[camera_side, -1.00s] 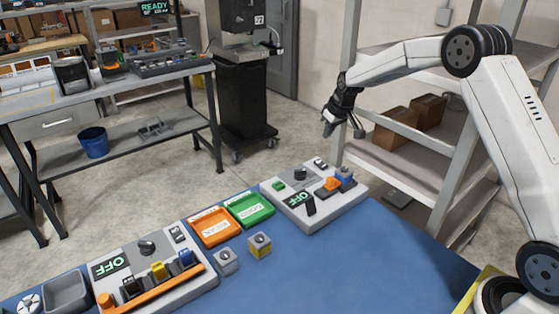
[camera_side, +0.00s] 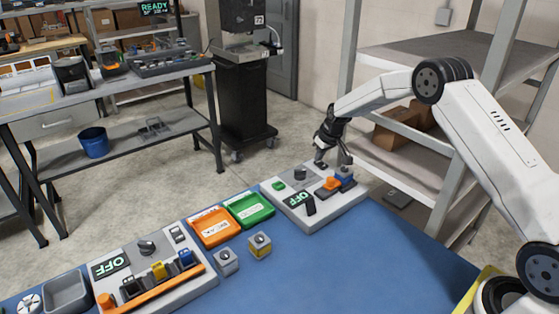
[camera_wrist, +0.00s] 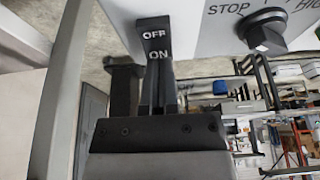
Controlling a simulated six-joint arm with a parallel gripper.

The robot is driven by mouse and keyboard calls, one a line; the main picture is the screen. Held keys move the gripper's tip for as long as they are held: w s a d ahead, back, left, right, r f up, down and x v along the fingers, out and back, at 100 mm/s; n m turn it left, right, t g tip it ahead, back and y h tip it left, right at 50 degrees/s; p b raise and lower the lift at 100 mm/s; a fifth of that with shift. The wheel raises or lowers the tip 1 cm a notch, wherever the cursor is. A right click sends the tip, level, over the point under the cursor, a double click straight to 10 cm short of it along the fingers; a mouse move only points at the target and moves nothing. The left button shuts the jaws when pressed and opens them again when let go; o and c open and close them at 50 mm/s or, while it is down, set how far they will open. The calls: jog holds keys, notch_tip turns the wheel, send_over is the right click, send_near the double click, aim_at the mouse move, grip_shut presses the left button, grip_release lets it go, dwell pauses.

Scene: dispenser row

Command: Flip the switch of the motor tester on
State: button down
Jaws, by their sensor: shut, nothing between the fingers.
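The grey tester unit on the right (camera_side: 345,202) lies on the blue table. It has a round knob (camera_side: 300,174), and its display (camera_side: 298,200) reads OFF. Its black rocker switch, marked OFF and ON, shows in the wrist view (camera_wrist: 157,38). In that view the knob (camera_wrist: 266,34) stands to the right, with STOP lettered beside it. My gripper (camera_side: 320,162) is shut and empty, with its tips down over the far edge of the unit. In the wrist view the fingertips (camera_wrist: 155,68) overlap the ON end of the switch; I cannot tell whether they touch.
A second unit (camera_side: 195,285), also showing OFF, stands further left. The blue tabletop (camera_side: 350,270) in front is clear.

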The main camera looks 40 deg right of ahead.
aim_at(323, 165)
jog(key=shift+f, duration=0.1)
jog(key=shift+w+f, duration=0.15)
jog(key=shift+f, duration=0.1)
jog(key=shift+s+r, duration=0.15)
jog(key=shift+s, duration=0.15)
jog(key=shift+s+r, duration=0.1)
jog(key=shift+s, duration=0.4)
jog(key=shift+r, duration=0.15)
dwell(0.5)
jog(key=shift+w+r, duration=0.1)
jog(key=shift+r, duration=0.45)
notch_tip(323, 165, up, 13)
jog(key=shift+s+f, duration=0.2)
